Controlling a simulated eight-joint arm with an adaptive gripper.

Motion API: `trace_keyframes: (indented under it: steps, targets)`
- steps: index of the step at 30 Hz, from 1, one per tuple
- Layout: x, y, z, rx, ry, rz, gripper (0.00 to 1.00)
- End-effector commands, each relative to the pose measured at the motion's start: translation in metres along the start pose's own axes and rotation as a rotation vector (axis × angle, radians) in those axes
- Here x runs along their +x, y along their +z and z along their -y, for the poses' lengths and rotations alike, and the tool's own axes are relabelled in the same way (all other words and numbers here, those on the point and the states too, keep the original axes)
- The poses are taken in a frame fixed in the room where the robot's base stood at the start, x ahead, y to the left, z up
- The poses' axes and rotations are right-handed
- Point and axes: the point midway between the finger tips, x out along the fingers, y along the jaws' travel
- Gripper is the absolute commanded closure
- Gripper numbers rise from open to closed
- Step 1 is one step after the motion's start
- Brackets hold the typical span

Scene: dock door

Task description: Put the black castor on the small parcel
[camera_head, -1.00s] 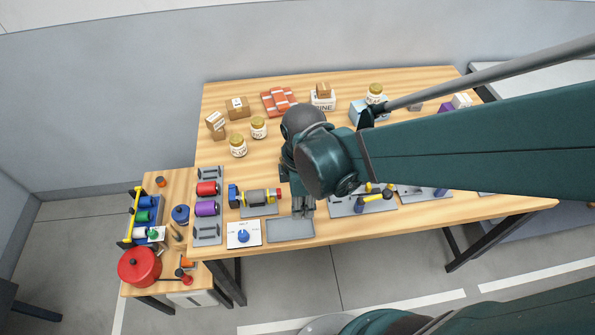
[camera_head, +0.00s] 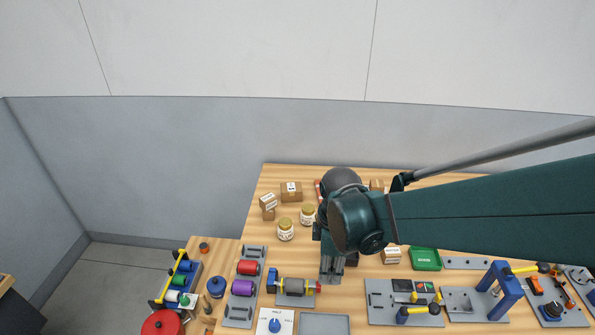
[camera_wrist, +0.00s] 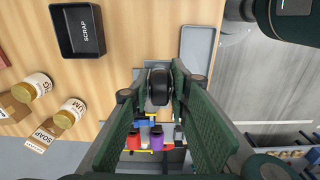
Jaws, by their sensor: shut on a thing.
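The black castor (camera_wrist: 159,87) is between the fingers of my gripper (camera_wrist: 157,92) in the wrist view, and the fingers are shut on it. In the head view my gripper (camera_head: 331,270) hangs over the table, right of the roller stand; the castor cannot be made out there. Several cardboard parcels stand on the table. Another box (camera_head: 391,255) is right of my gripper. I cannot tell which is the small parcel meant.
Two jars (camera_head: 286,230) stand near the left parcels. A black SCRAP bin (camera_wrist: 80,30) and a grey tray (camera_wrist: 197,52) show in the wrist view. The roller stand (camera_head: 296,287) and a rack of spools (camera_head: 244,288) are left of my gripper; my arm hides some of the table.

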Motion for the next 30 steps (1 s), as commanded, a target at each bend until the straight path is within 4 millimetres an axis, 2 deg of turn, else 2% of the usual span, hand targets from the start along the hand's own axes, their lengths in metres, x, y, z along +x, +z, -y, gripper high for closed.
trace_keyframes:
  steps: [1, 12, 30]
  targets:
    - [-0.005, -0.005, -0.014, 0.000, 0.000, 0.000, 0.97]
    - [-0.027, -0.034, -0.097, 0.000, 0.001, 0.000, 0.97]
    - [-0.046, -0.077, -0.228, 0.000, 0.002, 0.000, 0.97]
